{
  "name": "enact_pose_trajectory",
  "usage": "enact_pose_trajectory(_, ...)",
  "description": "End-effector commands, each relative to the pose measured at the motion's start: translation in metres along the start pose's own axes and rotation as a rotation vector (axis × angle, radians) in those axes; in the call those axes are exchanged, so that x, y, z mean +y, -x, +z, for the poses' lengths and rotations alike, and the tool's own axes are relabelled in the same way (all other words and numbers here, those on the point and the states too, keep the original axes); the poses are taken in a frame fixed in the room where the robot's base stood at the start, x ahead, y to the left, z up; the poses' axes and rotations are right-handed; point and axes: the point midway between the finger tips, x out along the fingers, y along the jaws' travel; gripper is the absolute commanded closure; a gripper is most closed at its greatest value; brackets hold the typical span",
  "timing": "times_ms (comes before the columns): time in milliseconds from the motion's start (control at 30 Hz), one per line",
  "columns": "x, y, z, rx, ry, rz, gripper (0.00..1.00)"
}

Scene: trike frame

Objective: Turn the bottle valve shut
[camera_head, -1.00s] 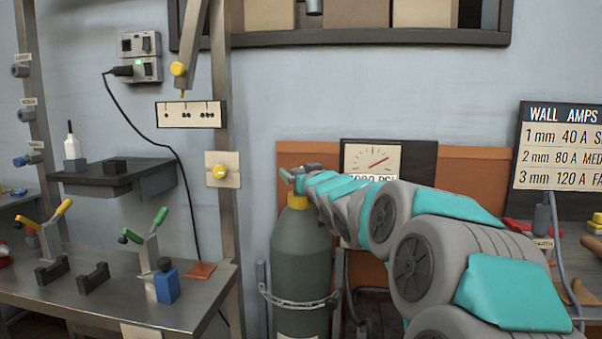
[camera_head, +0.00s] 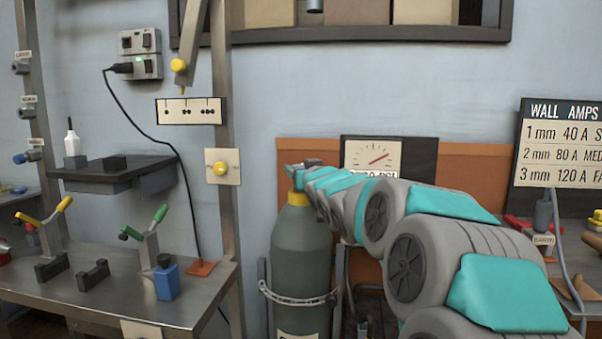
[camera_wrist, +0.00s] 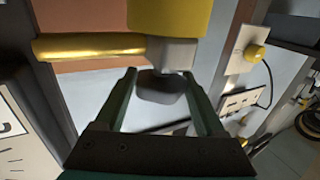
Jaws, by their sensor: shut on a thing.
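The dark green gas bottle (camera_head: 300,255) stands upright with a yellow collar (camera_head: 298,199) at its top. In the head view my gripper (camera_head: 296,170) is at the bottle's top and mostly hides the valve. In the wrist view the valve's dark rounded knob (camera_wrist: 160,88) sits between the two green fingers of my gripper (camera_wrist: 163,98), which are shut on it. A pale grey valve body (camera_wrist: 170,54) joins the knob to the yellow collar (camera_wrist: 168,15). A brass outlet (camera_wrist: 88,47) sticks out to the left there.
A pressure gauge (camera_head: 373,157) is mounted just behind the bottle. A chain (camera_head: 300,297) runs around the bottle. A metal bench (camera_head: 120,290) with clamps stands at left, beside a steel post (camera_head: 224,90). A wall amps board (camera_head: 562,145) hangs at right.

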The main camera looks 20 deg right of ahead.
Motion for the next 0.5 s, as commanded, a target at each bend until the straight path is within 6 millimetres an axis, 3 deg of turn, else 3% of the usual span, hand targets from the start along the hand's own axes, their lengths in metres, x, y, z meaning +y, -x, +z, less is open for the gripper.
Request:
enact_pose_trajectory(33,0.0015,-0.0001,0.0061,0.003,0.003,0.014,0.84)
enact_pose_trajectory(500,-0.0002,0.0004,0.0009,0.0,-0.001,0.06,0.84)
